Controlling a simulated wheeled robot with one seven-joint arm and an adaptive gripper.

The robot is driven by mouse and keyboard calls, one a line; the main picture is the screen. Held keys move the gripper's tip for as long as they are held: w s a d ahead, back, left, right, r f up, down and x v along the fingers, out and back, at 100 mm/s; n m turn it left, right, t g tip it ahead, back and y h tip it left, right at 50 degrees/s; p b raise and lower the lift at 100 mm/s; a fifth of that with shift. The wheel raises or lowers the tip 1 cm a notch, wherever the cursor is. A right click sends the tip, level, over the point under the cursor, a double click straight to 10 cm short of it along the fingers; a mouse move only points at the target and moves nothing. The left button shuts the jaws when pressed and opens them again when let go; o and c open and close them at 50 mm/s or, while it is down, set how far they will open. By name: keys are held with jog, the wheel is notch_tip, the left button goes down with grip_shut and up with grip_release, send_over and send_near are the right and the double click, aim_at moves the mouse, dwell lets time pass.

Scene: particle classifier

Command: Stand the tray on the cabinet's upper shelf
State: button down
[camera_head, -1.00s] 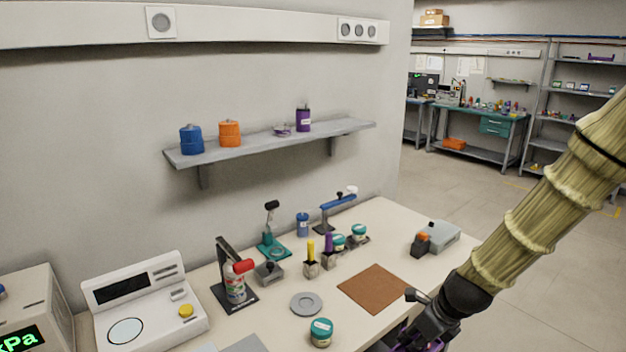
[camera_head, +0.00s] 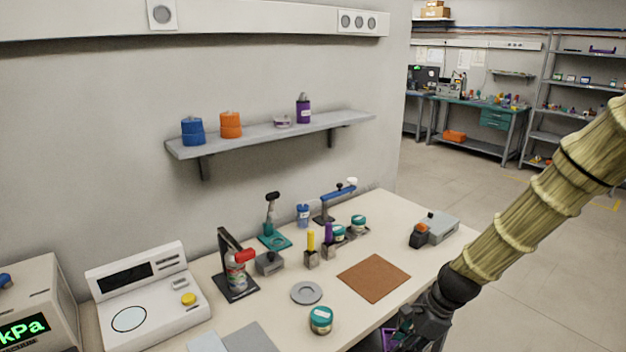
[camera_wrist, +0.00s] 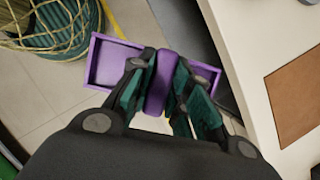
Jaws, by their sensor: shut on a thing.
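The purple tray (camera_wrist: 112,66) shows in the wrist view as a shallow box with a raised middle part. My gripper (camera_wrist: 160,88) is shut on that middle part, one finger on each side, and the fingers hide some of the tray. In the head view my gripper (camera_head: 408,332) is low at the bottom edge, beside the bench's front edge, with only a little of the purple tray (camera_head: 388,340) showing. The tray appears off the floor. No cabinet can be made out for sure.
The bench (camera_head: 375,315) carries a brown mat (camera_head: 373,278), a scale (camera_head: 150,300), jars and small tools. A wall shelf (camera_head: 270,138) holds several containers. A shelving unit (camera_head: 575,85) stands far right. In the wrist view, a wire basket with a green hose (camera_wrist: 60,28) is on the floor.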

jog(key=a+f+n+g+h, duration=0.1)
jog(key=f+n, duration=0.1)
jog(key=n, duration=0.3)
jog(key=s+a+f+n+g+h, duration=0.1)
jog(key=f+n+g, duration=0.1)
jog(key=n, duration=0.3)
jog(key=a+f+n+g+h, duration=0.1)
jog(key=f+n, duration=0.2)
jog(key=n, duration=0.3)
jog(key=shift+s+a+f+g, duration=0.2)
jog(key=shift+s+g, duration=0.1)
jog(key=shift+g, duration=0.1)
jog(key=n, duration=0.1)
jog(key=f+n+h, duration=0.1)
jog(key=n, duration=0.1)
jog(key=shift+s+a+f+h, duration=0.15)
jog(key=shift+a+f+h, duration=0.05)
jog(key=shift+h, duration=0.1)
